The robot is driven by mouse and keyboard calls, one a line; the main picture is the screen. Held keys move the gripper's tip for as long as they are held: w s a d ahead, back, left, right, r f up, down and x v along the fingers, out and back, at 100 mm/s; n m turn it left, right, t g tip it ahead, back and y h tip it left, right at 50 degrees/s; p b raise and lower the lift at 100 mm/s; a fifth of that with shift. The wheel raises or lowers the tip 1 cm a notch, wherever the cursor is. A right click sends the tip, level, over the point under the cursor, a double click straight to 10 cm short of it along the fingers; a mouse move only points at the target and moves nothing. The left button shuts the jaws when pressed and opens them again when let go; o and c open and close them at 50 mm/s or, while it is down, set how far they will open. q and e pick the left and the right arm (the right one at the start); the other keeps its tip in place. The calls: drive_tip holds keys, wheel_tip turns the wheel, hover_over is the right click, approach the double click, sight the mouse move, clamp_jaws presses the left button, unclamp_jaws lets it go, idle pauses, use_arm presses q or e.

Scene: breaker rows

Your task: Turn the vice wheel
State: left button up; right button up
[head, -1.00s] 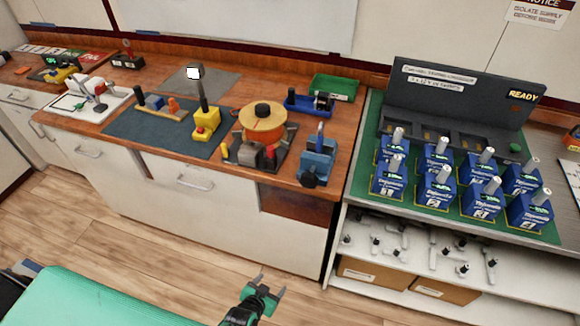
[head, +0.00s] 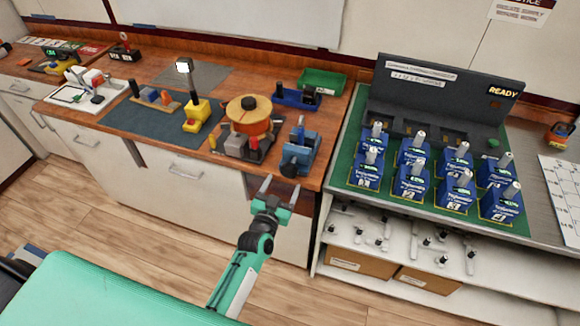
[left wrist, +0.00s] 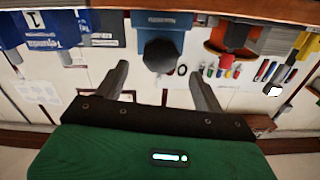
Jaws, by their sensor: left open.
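The blue vice (head: 301,148) stands at the front right corner of the wooden counter. Its dark wheel (head: 289,168) faces the front edge. My left gripper (head: 280,186) is open and empty, just in front of and below the wheel in the head view, with its fingers pointing toward it. In the left wrist view the scene is upside down; the dark wheel (left wrist: 161,55) appears beyond the gap between the open fingers (left wrist: 160,76), apart from them, with the vice's blue body (left wrist: 160,22) behind. My right gripper is in neither view.
An orange round-topped device (head: 249,112) stands left of the vice, with a yellow lamp-topped unit (head: 197,115) farther left. Blue numbered units (head: 411,182) fill the green-topped bench at right. A teal surface (head: 100,290) lies at lower left. The floor before the counter is clear.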

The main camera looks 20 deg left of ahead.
sight(288, 174)
use_arm(q)
drive_tip(key=w+p, duration=0.1)
drive_tip(key=w, duration=0.5)
drive_tip(key=shift+w+d, duration=0.1)
drive_tip(key=shift+w, duration=0.75)
drive_tip(key=c, duration=1)
